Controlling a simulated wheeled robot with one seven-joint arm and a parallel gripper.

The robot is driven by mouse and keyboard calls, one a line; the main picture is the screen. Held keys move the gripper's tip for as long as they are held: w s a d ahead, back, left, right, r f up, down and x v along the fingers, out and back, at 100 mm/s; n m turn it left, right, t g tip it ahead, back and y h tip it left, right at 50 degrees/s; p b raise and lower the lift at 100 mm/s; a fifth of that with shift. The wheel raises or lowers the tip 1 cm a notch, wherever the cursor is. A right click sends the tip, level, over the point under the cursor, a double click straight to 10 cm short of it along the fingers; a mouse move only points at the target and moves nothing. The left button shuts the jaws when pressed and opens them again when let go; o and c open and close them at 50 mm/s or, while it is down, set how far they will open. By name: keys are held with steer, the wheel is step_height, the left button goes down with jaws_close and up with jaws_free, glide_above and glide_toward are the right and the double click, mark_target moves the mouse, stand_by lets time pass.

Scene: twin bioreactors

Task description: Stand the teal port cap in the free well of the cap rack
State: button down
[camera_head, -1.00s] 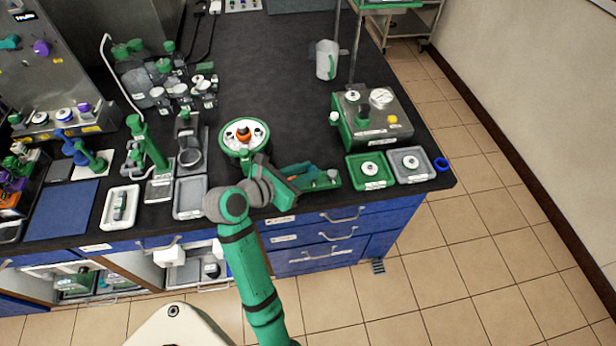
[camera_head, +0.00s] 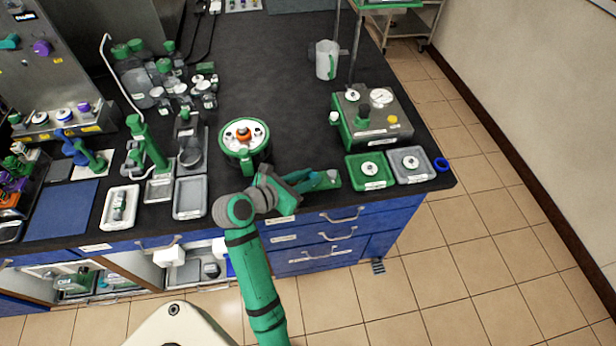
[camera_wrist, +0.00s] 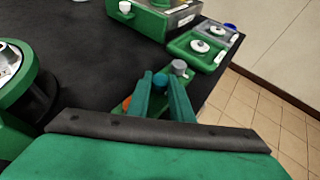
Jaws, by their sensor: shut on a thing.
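My gripper (camera_wrist: 162,92) is shut on the teal port cap (camera_wrist: 160,82), which shows between the two fingertips in the wrist view. The green cap rack (camera_head: 325,187) lies near the front edge of the bench, under and beyond my gripper. In the wrist view a grey cap (camera_wrist: 180,67) stands at the rack's far end, just beyond the teal cap. An orange cap (camera_wrist: 127,103) shows left of the fingers, partly hidden. My fingers hide the well under the teal cap, so I cannot tell whether the cap is above it or in it.
A round green-rimmed device (camera_head: 243,136) stands left of my gripper. To the right are a green tray (camera_head: 372,183), a grey tray (camera_head: 427,172), a blue ring (camera_head: 441,164) and a gauge box (camera_head: 385,125). The bench's middle is clear.

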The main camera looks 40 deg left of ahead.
steer(key=shift+f, duration=0.4)
steer(key=c, duration=1.6)
jaws_free()
steer(key=shift+f, duration=0.15)
steer(key=shift+s+f, duration=0.1)
steer(key=shift+f, duration=0.05)
steer(key=shift+r, duration=0.35)
steer(key=v, duration=0.6)
steer(key=r+v, duration=0.1)
steer(key=v, duration=0.5)
steer(key=shift+r, duration=0.1)
